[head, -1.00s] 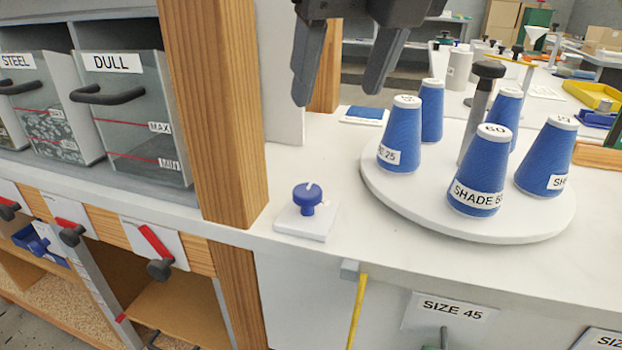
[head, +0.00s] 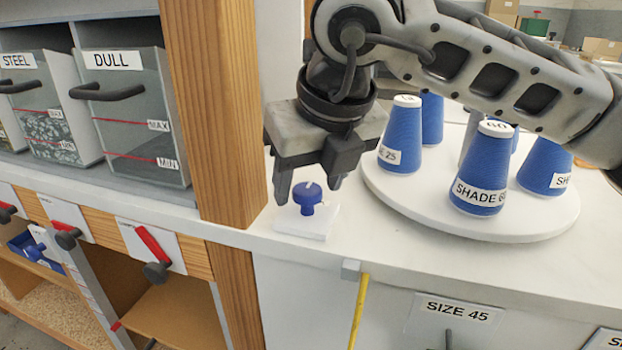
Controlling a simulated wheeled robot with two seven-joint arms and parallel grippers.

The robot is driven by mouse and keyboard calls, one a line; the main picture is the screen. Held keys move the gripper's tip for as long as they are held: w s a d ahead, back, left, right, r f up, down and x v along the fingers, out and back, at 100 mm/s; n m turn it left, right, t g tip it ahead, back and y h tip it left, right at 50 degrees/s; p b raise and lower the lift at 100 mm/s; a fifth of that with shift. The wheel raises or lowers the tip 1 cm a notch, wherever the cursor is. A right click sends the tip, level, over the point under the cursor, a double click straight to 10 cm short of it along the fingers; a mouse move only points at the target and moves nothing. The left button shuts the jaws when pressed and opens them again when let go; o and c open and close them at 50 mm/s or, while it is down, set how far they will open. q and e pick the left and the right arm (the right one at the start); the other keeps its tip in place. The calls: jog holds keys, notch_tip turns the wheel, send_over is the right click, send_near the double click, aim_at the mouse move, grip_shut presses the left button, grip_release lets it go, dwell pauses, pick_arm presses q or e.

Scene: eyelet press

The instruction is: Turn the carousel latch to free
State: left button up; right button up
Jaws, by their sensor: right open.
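The carousel latch is a blue knob (head: 308,196) with a white mark on top, on a small white square base (head: 306,222) on the counter. My right gripper (head: 308,190) points down over the knob, its arm coming in from the upper right. Its fingers are apart, one to the left of the knob and one behind its right side; I cannot tell if they touch it. The white round carousel (head: 480,226) carries several blue cones, among them one labelled SHADE 60 (head: 482,170). My left gripper is not in view.
A wooden post (head: 212,100) stands close to the left of the knob. Bins labelled DULL (head: 130,110) and STEEL are further left. A yellow strip (head: 358,310) hangs below the counter edge. Counter in front of the carousel (head: 420,255) is clear.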

jog(key=c, duration=1)
